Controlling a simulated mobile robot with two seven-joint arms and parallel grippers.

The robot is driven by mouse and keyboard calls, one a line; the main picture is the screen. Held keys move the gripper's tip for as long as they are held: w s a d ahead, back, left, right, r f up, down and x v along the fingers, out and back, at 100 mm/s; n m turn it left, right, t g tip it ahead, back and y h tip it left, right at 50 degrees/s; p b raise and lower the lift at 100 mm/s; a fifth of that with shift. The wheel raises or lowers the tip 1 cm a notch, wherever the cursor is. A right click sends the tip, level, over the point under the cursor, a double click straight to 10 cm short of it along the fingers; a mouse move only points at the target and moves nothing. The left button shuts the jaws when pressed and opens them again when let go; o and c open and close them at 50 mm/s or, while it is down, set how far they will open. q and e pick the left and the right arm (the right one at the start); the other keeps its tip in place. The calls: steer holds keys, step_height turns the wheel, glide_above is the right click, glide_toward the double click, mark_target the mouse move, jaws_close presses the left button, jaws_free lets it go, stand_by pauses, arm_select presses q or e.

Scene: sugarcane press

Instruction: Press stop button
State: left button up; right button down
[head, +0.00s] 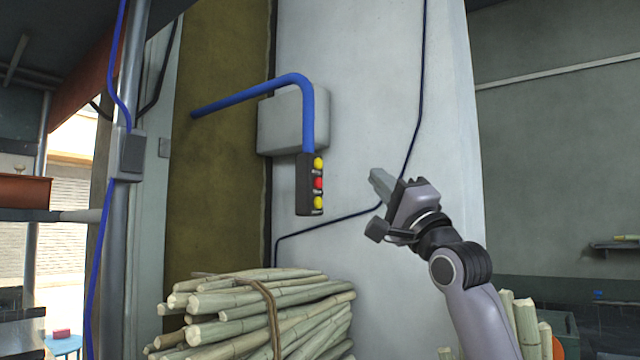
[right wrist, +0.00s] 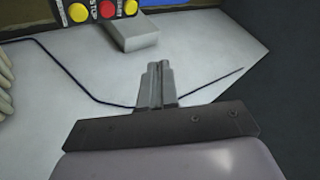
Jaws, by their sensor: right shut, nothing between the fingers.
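A dark control box (head: 309,184) hangs at the end of a blue pipe in front of the pale wall. It carries a yellow button at the top, a red button (head: 318,183) in the middle and another yellow button at the bottom. In the right wrist view the red button (right wrist: 106,9) lies between two yellow ones at the top edge, with lettering beside it that reads like "STOP". My right gripper (head: 377,178) is shut and empty, to the right of the box and apart from it. Its closed fingers (right wrist: 157,82) point toward the box. My left gripper is not in view.
The blue pipe (head: 309,118) bends down in front of a grey wall box (head: 284,122). A tied bundle of cane (head: 265,310) lies below the control box. A metal post (head: 128,200) stands at the left. The space between gripper and buttons looks clear.

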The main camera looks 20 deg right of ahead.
mark_target(319, 183)
steer(key=w+a+p, duration=0.2)
steer(key=w+a, duration=0.2)
steer(key=w, duration=0.3)
steer(key=shift+w+a, duration=0.3)
stand_by(1.9)
steer(key=shift+w+a, duration=0.2)
steer(key=shift+w, duration=0.15)
steer(key=shift+w+a, duration=0.2)
steer(key=shift+w, duration=0.2)
stand_by(0.7)
stand_by(0.3)
steer(key=shift+s+d+f+b, duration=0.1)
steer(key=shift+s+d+b, duration=0.35)
steer(key=shift+s, duration=0.25)
